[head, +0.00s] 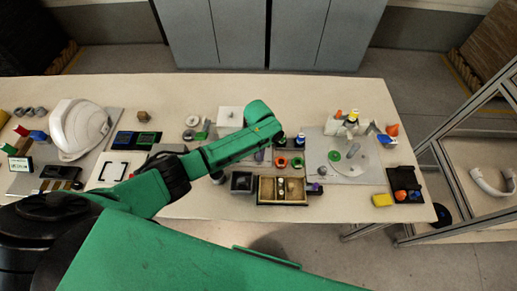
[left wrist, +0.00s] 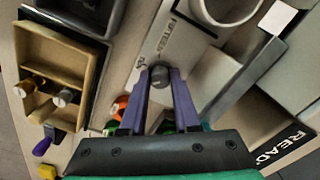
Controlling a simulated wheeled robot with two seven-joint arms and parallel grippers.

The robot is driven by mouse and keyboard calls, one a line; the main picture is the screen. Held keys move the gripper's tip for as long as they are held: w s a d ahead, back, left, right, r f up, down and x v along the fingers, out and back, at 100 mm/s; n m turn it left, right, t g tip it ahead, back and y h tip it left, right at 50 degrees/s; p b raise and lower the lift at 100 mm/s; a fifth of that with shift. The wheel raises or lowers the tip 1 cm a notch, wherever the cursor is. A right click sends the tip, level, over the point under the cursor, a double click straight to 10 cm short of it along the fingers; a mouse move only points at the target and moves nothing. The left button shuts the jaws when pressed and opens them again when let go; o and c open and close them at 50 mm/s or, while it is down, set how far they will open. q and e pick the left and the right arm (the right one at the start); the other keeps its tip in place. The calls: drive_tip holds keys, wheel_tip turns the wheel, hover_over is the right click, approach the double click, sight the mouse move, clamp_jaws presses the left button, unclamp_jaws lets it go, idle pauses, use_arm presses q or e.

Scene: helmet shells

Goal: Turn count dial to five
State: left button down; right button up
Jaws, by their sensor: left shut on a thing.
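The count dial shows as a small dark grey round knob (left wrist: 160,76) on a pale plate (left wrist: 172,45) in the left wrist view. Lettering on the plate beside it appears to read FIFTEEN; the rest is too small to read. My left gripper (left wrist: 159,84) has its two purple fingers closed on the sides of the knob. In the head view my green left arm (head: 235,145) reaches over the middle of the table and hides the dial and the fingertips. The dial's pointer direction cannot be made out. My right gripper is in neither view.
A wooden divided box (head: 266,200) with small pegs stands near the front table edge, with a dark bin (head: 242,182) beside it. A white helmet shell (head: 78,128) lies at the left. A white box (head: 229,116) stands behind my arm. The table's back strip is mostly clear.

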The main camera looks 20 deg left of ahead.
use_arm(q)
drive_tip(key=shift+r+n+p, duration=0.1)
drive_tip(key=shift+n+p, duration=0.5)
drive_tip(key=shift+n, duration=0.7)
drive_tip(key=shift+w, duration=0.1)
drive_tip(key=c, duration=0.9)
unclamp_jaws()
wheel_tip(320, 180, up, 14)
drive_tip(key=shift+r+b, duration=0.25)
drive_tip(key=shift+b, duration=0.15)
